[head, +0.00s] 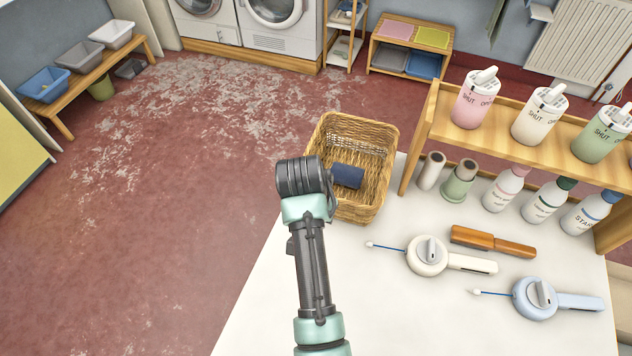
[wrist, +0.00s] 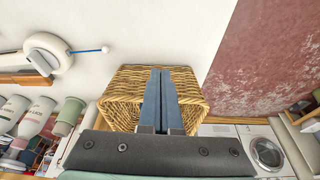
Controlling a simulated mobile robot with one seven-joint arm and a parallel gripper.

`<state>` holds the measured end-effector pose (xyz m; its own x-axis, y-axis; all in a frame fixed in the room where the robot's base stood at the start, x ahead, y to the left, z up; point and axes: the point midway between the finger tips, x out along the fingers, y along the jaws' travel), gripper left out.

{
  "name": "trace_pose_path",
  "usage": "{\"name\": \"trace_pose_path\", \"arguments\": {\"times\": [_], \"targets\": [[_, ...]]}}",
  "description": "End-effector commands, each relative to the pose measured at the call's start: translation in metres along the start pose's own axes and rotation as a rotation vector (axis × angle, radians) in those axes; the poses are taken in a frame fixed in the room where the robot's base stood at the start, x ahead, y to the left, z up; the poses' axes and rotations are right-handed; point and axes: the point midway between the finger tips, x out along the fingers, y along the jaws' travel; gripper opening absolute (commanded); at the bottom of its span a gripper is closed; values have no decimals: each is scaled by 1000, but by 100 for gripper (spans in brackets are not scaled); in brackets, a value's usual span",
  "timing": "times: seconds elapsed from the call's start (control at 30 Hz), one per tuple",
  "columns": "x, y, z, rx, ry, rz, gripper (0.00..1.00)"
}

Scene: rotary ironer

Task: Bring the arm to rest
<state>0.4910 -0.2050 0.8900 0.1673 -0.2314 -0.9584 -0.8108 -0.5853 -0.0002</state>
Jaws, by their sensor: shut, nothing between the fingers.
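My arm reaches up from the bottom of the head view and bends at a dark joint beside the wicker basket (head: 378,138). My gripper (head: 348,176) shows as a dark blue block in front of the basket's near part. Its fingertips are not clear there. In the wrist view my gripper's two long blue fingers (wrist: 160,74) lie together, shut and empty, with the basket (wrist: 118,100) behind them. I cannot tell how far they are above it. The part of the basket's inside that I see looks empty.
The white table (head: 270,300) holds a cream dial tool (head: 428,255), a blue one (head: 536,298), a wooden-handled brush (head: 492,242) and several bottles. A wooden shelf (head: 425,140) with canisters stands at the right. Red floor (head: 150,230) is open at left.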

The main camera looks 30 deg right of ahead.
Motion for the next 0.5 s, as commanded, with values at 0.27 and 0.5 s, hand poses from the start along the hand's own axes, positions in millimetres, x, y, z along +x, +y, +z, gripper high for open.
{"name": "trace_pose_path", "arguments": {"times": [0.27, 0.5], "targets": [[-19, 0, 0, -1, 0, 0, 0], [-22, -4, -3, -7, 16, -12, 0]]}}
